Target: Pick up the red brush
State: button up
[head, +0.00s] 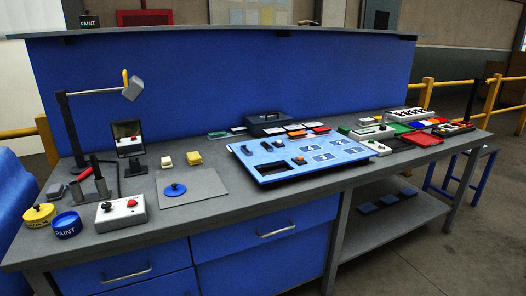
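A small red, elongated piece (84,175) shows at the left end of the workbench, tilted beside some dark upright posts (101,186). It may be the red brush, but it is too small to tell for sure, and its lower part is hard to make out. My gripper is not in view.
A lamp stand (69,130) and small mirror (128,132) rise behind. A blue numbered panel (290,145) lies mid-bench. The grey bench top (225,212) is bare along the front.

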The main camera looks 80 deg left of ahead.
aim_at(90, 170)
jog(key=u, duration=3.55)
